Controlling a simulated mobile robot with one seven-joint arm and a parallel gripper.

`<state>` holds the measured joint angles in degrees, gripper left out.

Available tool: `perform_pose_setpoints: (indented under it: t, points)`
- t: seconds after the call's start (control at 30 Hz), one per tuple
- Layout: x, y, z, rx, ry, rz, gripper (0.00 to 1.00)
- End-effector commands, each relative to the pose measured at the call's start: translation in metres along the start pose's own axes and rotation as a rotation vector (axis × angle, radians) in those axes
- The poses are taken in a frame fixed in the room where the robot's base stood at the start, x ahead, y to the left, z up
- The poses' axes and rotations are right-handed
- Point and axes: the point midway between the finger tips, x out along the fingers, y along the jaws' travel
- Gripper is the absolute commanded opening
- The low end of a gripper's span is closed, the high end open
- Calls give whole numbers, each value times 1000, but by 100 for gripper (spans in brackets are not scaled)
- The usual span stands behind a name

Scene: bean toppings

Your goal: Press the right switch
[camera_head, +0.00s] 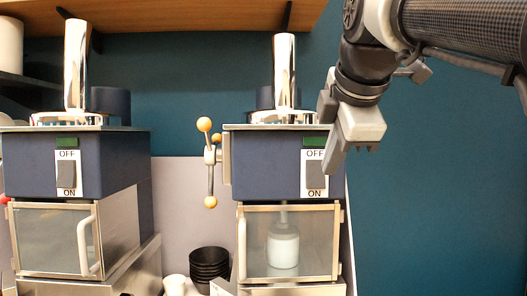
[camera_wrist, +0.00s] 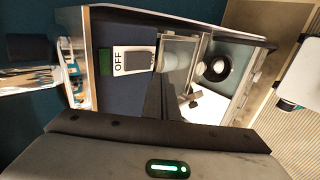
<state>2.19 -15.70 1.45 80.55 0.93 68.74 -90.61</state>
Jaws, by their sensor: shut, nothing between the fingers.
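The right switch (camera_head: 315,175) is a dark grey rocker on a white plate, with OFF above it and ON below. It sits on the blue front of the right machine (camera_head: 262,165). The switch also shows in the wrist view (camera_wrist: 141,61), with its plate turned sideways. My gripper (camera_head: 335,165) is shut and empty, its fingertips just right of the switch in the head view. I cannot tell whether it touches the plate. The left switch (camera_head: 67,175) is on a similar machine (camera_head: 112,165) at the left.
A knobbed lever (camera_head: 211,165) stands at the right machine's left side. Below its switch is a clear-fronted compartment (camera_head: 312,240) with a white container (camera_head: 283,246). Stacked black bowls (camera_head: 209,263) stand between the machines. The blue wall right of the machine is clear. A wooden shelf (camera_head: 200,14) is overhead.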

Motion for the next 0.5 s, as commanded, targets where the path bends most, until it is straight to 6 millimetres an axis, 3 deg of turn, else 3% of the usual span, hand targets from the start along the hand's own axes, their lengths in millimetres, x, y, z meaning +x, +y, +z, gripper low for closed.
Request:
perform_pose_setpoints:
  t: [0.23,0.5]
  points:
    - [55,-1,1,1,-1,-4,0]
    - [80,21,0,0,0,0,0]
